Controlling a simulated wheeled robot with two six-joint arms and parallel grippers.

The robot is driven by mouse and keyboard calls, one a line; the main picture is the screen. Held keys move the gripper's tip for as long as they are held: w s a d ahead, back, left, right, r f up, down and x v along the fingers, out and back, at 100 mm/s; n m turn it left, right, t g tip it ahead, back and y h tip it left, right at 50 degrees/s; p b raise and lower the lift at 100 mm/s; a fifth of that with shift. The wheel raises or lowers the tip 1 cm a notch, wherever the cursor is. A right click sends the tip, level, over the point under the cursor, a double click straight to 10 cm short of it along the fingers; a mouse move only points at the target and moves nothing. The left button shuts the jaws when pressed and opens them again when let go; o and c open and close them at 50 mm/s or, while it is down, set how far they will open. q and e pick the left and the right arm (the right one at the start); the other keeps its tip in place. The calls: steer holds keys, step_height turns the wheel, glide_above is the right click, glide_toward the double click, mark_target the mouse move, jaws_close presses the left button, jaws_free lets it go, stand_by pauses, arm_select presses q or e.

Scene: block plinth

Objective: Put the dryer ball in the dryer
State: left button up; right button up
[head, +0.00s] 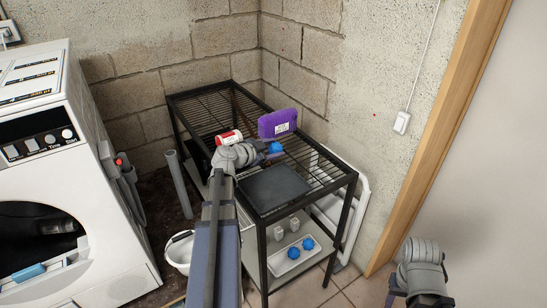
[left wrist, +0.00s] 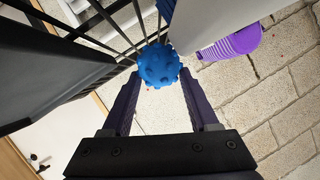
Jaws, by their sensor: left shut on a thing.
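A blue knobbly dryer ball (head: 275,147) is held above the black wire rack. In the left wrist view the ball (left wrist: 158,65) sits between the two fingertips. My left gripper (head: 264,148) is shut on it. The white dryer (head: 100,245) stands at the far left, well apart from the gripper, with a dark round opening (head: 40,235) in its front. A light blue item (head: 28,272) shows at the opening's lower edge. Two more blue balls (head: 293,253) lie in a white tray (head: 283,268) on the lower shelf.
The black rack (head: 205,98) carries a purple pack (head: 278,123), a red and white container (head: 228,138) and a dark flat board (head: 272,186). A white basket (head: 180,252) and a grey pipe (head: 179,183) stand between dryer and rack. Block walls close the back.

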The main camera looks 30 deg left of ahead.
arm_select(q)
steer(key=shift+f+b, duration=0.35)
steer(key=shift+f, duration=0.5)
arm_select(e)
steer(key=shift+f, duration=0.85)
arm_select(q)
steer(key=shift+f, duration=0.15)
steer(key=o, duration=1.1)
steer(key=shift+c, duration=0.2)
arm_select(e)
steer(key=shift+f, duration=0.1)
